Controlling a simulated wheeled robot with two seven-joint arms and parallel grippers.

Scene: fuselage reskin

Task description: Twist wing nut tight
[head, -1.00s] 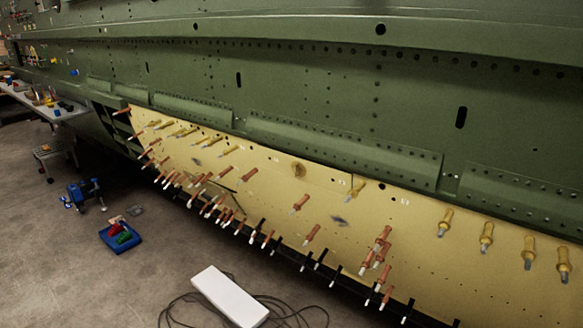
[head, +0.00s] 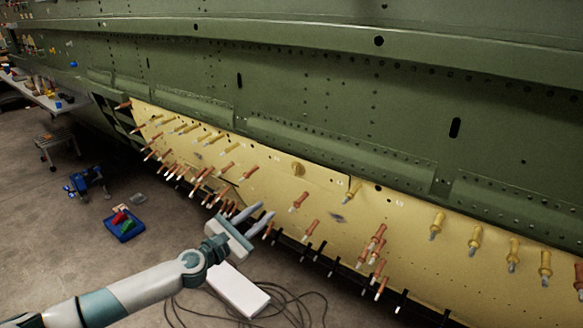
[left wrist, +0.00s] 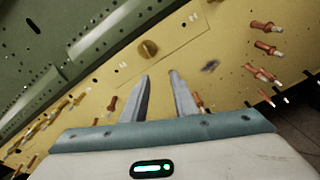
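The wing nut is not clearly distinguishable. A round brownish-gold fitting (head: 298,169) sits on the yellow skin panel (head: 330,195), and it also shows in the left wrist view (left wrist: 148,49), where a dark line crosses its face. My left gripper (head: 254,215) is in front of the panel's lower edge, below and left of the round fitting. Its two fingers (left wrist: 160,80) are apart with nothing between them, pointing toward the panel. In the wrist view the fitting appears just beyond the fingertips, not touched. My right gripper is in neither view.
Copper and yellow pin fasteners (head: 437,222) stick out of the panel, several near the gripper. The green fuselage (head: 330,100) rises above. A white box (head: 238,290), cables (head: 300,305) and a blue tray (head: 125,228) lie on the floor.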

